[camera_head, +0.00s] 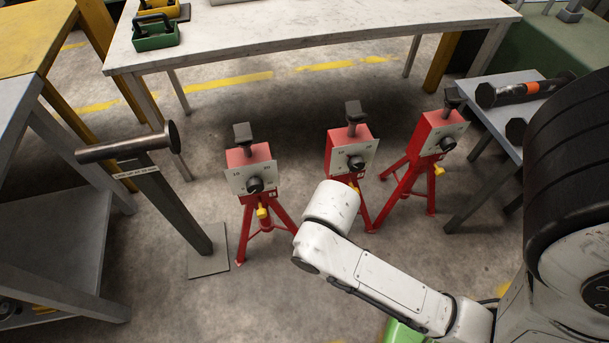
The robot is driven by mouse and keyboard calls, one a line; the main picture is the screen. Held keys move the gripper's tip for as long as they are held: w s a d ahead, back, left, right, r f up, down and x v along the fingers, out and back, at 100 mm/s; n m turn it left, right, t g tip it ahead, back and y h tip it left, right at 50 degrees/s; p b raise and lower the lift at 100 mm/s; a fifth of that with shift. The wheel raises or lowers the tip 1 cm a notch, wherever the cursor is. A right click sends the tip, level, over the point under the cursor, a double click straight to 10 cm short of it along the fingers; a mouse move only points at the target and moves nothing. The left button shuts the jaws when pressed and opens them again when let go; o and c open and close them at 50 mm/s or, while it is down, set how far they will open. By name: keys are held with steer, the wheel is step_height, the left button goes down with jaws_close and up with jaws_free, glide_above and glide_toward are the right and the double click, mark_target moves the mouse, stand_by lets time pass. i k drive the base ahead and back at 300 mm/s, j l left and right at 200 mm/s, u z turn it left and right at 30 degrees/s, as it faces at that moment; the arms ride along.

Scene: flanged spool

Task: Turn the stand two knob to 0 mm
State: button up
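Three red tripod stands stand in a row on the floor, each with a white dial plate, a black round knob and a dark top piece. The middle stand (341,141) has its knob (356,163) at the plate's centre; its lower part is partly hidden by my white arm. The left stand (248,154) has a knob (255,185) and the right stand (435,128) has a knob (447,144). The scale marks are too small to read surely, so I cannot tell the knob settings. My arm reaches in from the lower right; my gripper does not show.
A long pale table (290,35) stands behind the stands, with a green tray (155,38) on it. A post with a dark cylindrical bar (118,147) stands at left. A grey side table (520,92) at right holds a dark roller (525,90). Floor between is clear.

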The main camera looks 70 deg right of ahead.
mark_target(356, 162)
steer(key=j+z, duration=0.35)
steer(key=j, duration=0.2)
steer(key=k+j+z, duration=0.1)
steer(key=j+z, duration=0.25)
steer(key=j, duration=0.15)
